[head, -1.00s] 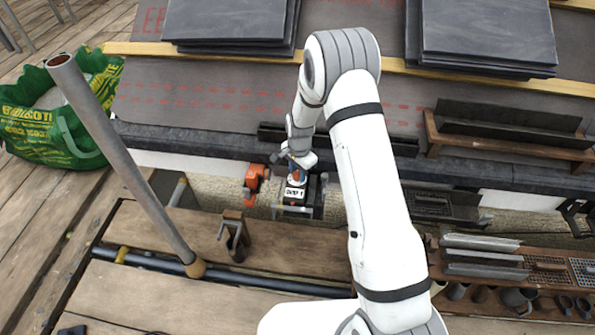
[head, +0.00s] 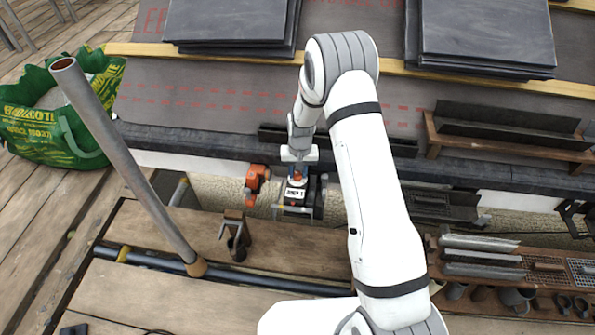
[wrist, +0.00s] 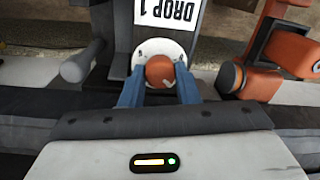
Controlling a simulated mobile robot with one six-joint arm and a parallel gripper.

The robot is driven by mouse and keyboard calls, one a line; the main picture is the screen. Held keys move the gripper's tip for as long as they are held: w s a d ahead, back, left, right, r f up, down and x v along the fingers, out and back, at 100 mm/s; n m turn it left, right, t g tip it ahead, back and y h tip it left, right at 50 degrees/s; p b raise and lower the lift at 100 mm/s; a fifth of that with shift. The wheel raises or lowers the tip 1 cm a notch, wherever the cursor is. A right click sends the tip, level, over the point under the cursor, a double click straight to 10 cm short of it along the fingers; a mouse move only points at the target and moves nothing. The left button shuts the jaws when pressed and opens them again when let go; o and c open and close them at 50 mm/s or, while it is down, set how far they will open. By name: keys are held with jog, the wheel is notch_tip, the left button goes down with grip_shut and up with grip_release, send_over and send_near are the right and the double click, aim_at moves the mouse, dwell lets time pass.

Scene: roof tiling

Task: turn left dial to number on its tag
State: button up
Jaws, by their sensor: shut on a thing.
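A dial with an orange-red knob (wrist: 159,71) on a round white face (wrist: 176,50) sits on a dark machine (head: 296,211). A white tag (wrist: 168,14) beside the dial reads "DROP 1", upside down in the wrist view; it also shows in the head view (head: 295,194). The knob has a pale mark towards the lower right in the wrist view. The face's markings are too small to read. My gripper (wrist: 159,78) is shut on the knob, one blue finger on each side. No second dial can be made out.
An orange tool (head: 256,186) stands close to the machine's left in the head view. A slanting metal pole (head: 125,160) rises further left. A green bag (head: 55,125) lies at the far left. Slate stacks (head: 487,38) lie on the roof behind.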

aim_at(299, 173)
jog(key=n, duration=0.5)
jog(key=shift+w, duration=0.1)
jog(key=shift+n, duration=0.4)
jog(key=o, duration=1)
jog(key=shift+c, duration=0.2)
jog(key=shift+r, duration=0.1)
notch_tip(299, 173, up, 8)
jog(key=shift+d+f+p, duration=0.15)
jog(key=shift+p, duration=1.05)
